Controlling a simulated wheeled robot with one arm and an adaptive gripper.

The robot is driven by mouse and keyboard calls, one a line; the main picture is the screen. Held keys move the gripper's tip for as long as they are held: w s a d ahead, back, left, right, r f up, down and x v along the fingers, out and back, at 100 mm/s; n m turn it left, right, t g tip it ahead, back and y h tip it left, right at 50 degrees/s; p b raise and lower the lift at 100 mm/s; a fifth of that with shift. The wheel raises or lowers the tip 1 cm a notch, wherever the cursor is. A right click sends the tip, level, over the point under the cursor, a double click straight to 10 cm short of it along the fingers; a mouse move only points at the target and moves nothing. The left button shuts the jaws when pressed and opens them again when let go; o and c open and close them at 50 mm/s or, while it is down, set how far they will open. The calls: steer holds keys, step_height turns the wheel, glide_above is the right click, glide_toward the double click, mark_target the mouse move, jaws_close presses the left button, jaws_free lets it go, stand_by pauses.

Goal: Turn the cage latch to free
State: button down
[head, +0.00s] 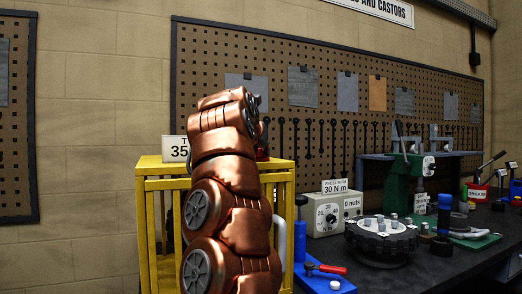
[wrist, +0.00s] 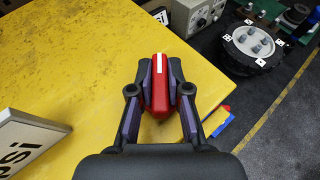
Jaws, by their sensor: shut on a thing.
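The cage latch (wrist: 158,63) is a red handle with a white stripe along its top. It lies on the yellow top of the cage (wrist: 75,75), near the right edge, and its stripe runs up the wrist picture. My gripper (wrist: 161,80) is shut on the latch, with one dark finger on each side of it. In the head view the yellow cage (head: 160,262) stands behind my copper arm. My arm hides most of the latch and the gripper there.
A white sign (wrist: 25,143) stands on the cage top at left. Right of the cage, a dark bench (head: 400,275) carries a torque tester (head: 330,212), a black wheel hub (head: 381,238) and a blue stand with a red lever (head: 326,268). A pegboard (head: 290,58) covers the wall.

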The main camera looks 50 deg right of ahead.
steer(key=shift+r+n+t+y+p, duration=0.15)
steer(key=shift+n+t+y+p, duration=0.75)
steer(key=shift+n+t+p, duration=0.3)
steer(key=shift+n+t+y+p, duration=0.5)
steer(key=shift+n+t+p, duration=0.1)
steer(key=shift+p, duration=0.55)
steer(key=shift+r+n+t+y+p, duration=0.2)
steer(key=shift+n+t+y+p, duration=0.3)
steer(key=shift+p, duration=0.7)
steer(key=n+y+p, duration=0.1)
steer(key=p, duration=0.2)
steer(key=shift+n+t, duration=0.3)
steer(key=shift+t, duration=0.1)
steer(key=shift+y+p, duration=0.4)
steer(key=shift+p, duration=0.3)
steer(key=shift+f+n+t+y+p, duration=0.4)
steer(key=shift+n+p, duration=0.5)
steer(key=shift+p, duration=0.55)
steer(key=c, duration=1.1)
jaws_free()
